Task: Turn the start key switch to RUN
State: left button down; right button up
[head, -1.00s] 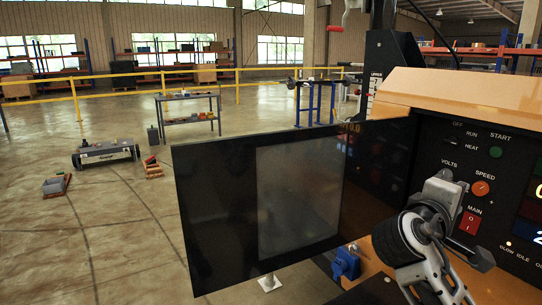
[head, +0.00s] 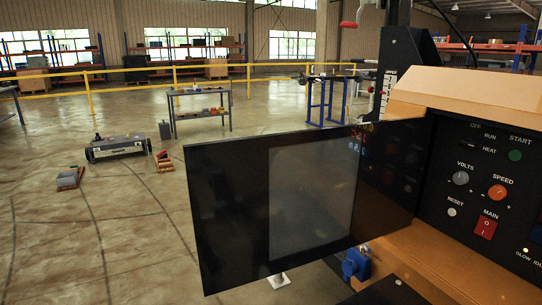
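The start key switch (head: 467,138) is a small dark part on the black control panel (head: 447,187), among the OFF, RUN and HEAT labels. It is too small and dark to tell which way it is turned. The green START button (head: 515,155) is to its right. Neither of my grippers is in view, and nothing covers the switch.
An open black door (head: 228,215) with a grey window stands left of the panel. Below the switch are the VOLTS knob (head: 460,178), orange SPEED knob (head: 497,192), RESET button (head: 452,212) and red MAIN switch (head: 486,228).

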aim_at(471, 142)
jog(key=z, duration=1.25)
jog(key=k, duration=0.4)
jog(key=i, duration=0.4)
